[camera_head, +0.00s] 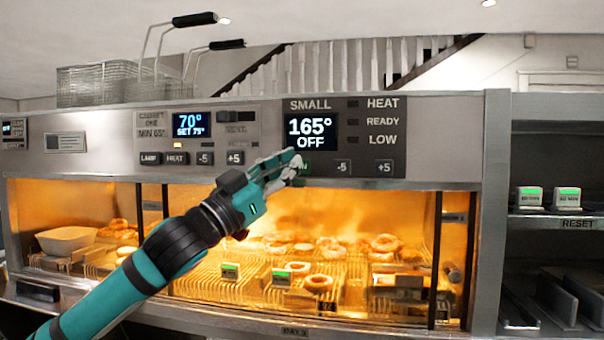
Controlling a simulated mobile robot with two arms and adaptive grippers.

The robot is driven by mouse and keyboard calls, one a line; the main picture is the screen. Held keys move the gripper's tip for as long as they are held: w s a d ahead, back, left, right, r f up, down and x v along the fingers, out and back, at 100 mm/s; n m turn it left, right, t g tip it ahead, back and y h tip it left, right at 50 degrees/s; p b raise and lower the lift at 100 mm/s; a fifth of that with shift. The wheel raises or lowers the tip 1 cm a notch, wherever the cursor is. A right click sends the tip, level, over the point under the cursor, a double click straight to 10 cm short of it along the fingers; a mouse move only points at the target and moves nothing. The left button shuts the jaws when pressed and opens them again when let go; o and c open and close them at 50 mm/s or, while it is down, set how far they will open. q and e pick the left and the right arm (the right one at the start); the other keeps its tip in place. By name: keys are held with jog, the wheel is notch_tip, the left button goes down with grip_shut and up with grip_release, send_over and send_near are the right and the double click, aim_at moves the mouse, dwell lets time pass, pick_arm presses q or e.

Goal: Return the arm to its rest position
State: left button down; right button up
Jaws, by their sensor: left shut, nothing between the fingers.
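My left arm reaches in from the lower left in the head view. My left gripper (290,163) is shut and empty, with its fingertips in front of the lower left part of the SMALL control panel (350,170). It partly covers a green-lit button there. I cannot tell whether the fingertips touch the panel. The panel's display (310,133) reads 165° OFF. The -5 and +5 buttons are to the right of the fingertips. My right gripper is not in view.
Below the panels is a lit, heated cabinet (380,260) with ring-shaped food on wire racks and a pale bowl (66,240). Another display (194,124) reads 70°, SET 75°. Wire baskets (120,82) stand on top. Shelves (552,222) at the right hold small green-lit timers.

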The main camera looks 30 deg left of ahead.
pick_arm(q)
jog(key=shift+s+d, duration=0.2)
jog(key=shift+s, duration=0.45)
